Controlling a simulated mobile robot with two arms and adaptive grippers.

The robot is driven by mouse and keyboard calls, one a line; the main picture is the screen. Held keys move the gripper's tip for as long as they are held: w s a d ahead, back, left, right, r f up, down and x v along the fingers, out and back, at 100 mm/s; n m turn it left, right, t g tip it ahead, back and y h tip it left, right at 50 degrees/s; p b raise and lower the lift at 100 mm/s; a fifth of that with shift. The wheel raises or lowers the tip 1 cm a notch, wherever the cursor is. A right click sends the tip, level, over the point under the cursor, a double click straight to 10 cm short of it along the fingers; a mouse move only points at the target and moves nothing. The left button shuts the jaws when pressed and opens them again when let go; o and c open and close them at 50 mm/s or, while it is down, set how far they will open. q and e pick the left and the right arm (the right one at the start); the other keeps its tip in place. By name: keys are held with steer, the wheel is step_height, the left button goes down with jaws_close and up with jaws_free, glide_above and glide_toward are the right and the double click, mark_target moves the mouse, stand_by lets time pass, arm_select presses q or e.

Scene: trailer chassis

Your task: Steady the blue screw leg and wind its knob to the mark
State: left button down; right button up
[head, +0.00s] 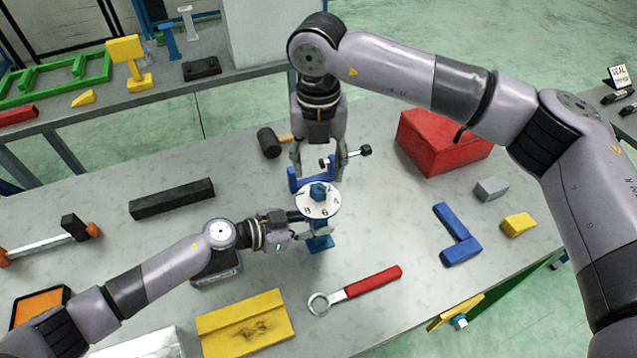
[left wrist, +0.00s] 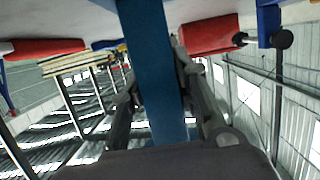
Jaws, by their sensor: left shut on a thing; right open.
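The blue screw leg (head: 320,243) stands on the grey table, with a white marked dial (head: 307,207) and a blue knob (head: 318,190) on top. My left gripper (head: 308,229) is shut on the leg below the dial. In the left wrist view the blue leg (left wrist: 152,70) runs between the two fingers. My right gripper (head: 319,172) hangs fingers down, open, just above and behind the knob in the head view. I cannot tell whether its fingertips touch the knob. The mark on the dial is too small to read.
A blue clamp (head: 296,180) with a black-ended bar stands just behind the dial. A black mallet (head: 268,143), red block (head: 440,143), blue angle piece (head: 460,247), red-handled wrench (head: 372,282) and yellow plate (head: 245,325) lie around.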

mark_target(319, 188)
step_height(319, 188, down, 6)
steer(key=shift+f, duration=0.1)
stand_by(0.4)
steer(key=c, duration=1.2)
steer(key=shift+o, duration=0.2)
steer(key=m, duration=0.4)
steer(key=shift+m, duration=0.4)
steer(key=o, duration=1.2)
steer(key=shift+c, duration=0.2)
step_height(319, 188, up, 12)
